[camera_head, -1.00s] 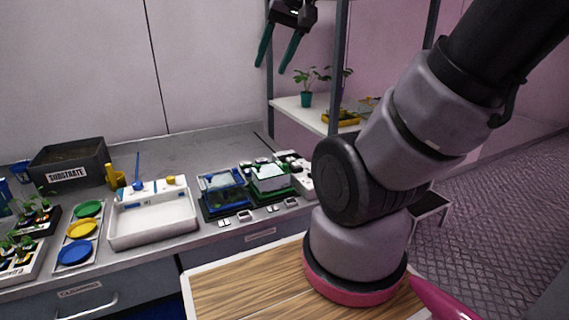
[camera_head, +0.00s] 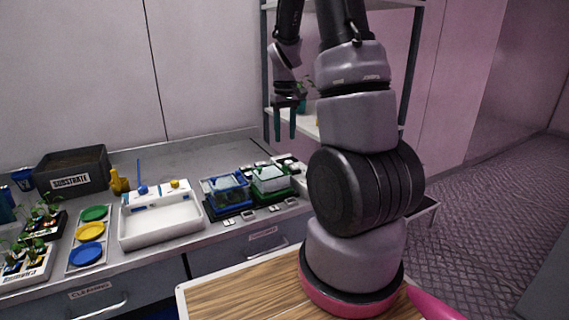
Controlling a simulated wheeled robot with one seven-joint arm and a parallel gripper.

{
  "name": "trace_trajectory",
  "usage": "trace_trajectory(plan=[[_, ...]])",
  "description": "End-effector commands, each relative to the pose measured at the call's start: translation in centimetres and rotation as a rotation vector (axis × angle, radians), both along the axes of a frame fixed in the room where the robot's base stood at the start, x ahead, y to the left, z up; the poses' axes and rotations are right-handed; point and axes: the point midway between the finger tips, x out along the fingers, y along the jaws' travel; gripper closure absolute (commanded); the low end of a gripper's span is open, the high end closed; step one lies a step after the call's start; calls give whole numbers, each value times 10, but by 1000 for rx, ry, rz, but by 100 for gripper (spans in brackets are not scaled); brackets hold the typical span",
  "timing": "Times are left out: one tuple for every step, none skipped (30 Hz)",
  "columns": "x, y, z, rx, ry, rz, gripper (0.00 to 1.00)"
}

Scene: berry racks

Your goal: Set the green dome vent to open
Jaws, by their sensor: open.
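The green dome (camera_head: 271,181) is a clear-topped box with a green base on the bench, right of a similar blue dome (camera_head: 229,192). Its vent is too small to make out, so I cannot tell its setting. My gripper (camera_head: 285,124) is open and empty, with its two dark green fingers pointing down. It hangs in the air above and behind the green dome in the picture, apart from it.
A white basin (camera_head: 160,236), a tray with green, yellow and blue dishes (camera_head: 74,262), a substrate box (camera_head: 72,170) and seedling trays stand to the left. A shelf rack (camera_head: 266,70) rises behind my gripper. Small labelled tiles lie before the domes.

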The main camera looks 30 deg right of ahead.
Motion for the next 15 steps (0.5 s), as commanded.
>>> trace_trajectory(plan=[[-1,0,-6,1,3,-1,50],[-1,0,-10,1,3,-1,50],[-1,0,-16,1,4,-2,50],[-1,0,-22,1,4,-1,50],[-1,0,-28,1,5,-2,50],[-1,0,-36,1,4,-2,50],[-2,0,-42,1,6,-2,50],[-2,0,-48,1,4,-3,50],[-2,0,-56,1,4,-3,50],[-1,0,-61,1,4,-3,50],[-1,0,-66,1,3,-3,50],[-1,0,-73,1,4,-4,50],[-1,0,-78,1,3,-3,50],[-1,0,-82,1,2,-4,50],[-1,0,-87,1,2,-3,50]])
